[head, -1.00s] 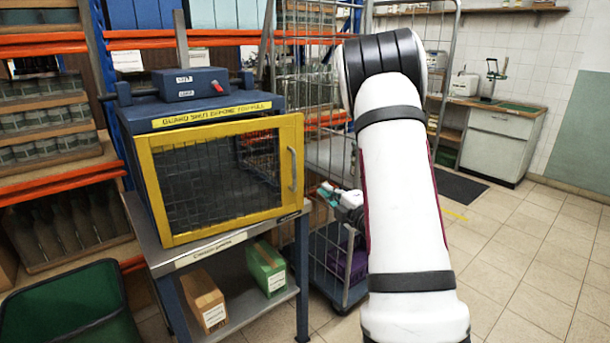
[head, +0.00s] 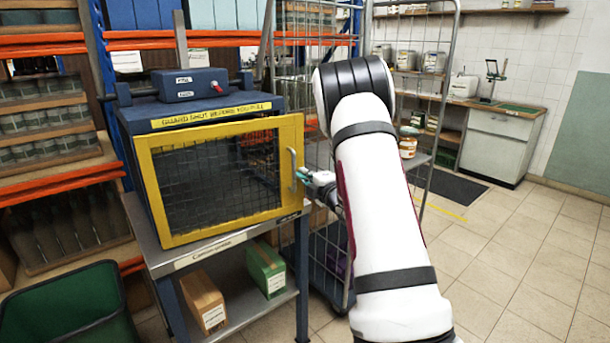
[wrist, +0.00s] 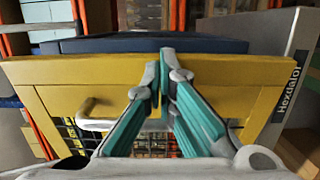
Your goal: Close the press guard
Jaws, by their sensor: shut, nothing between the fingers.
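The press guard (head: 148,190) is a yellow frame with dark mesh on the front of the blue press (head: 192,105) in the head view. Its right edge sticks out past the press body, so it looks ajar. A pale upright handle (head: 293,168) is on its right side. My gripper (head: 303,175) is just right of the handle. In the wrist view my gripper (wrist: 164,75) has its teal fingers together and empty, in front of the guard's yellow bar (wrist: 235,72). The pale handle (wrist: 95,125) runs partly behind the fingers. I cannot tell whether the fingertips touch the guard.
The press stands on a grey table (head: 225,240) with a brown box (head: 203,300) and a green box (head: 266,268) on its lower shelf. A wire cage trolley (head: 325,262) stands close on the right. A green bin (head: 65,310) is at the lower left. Floor is clear at right.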

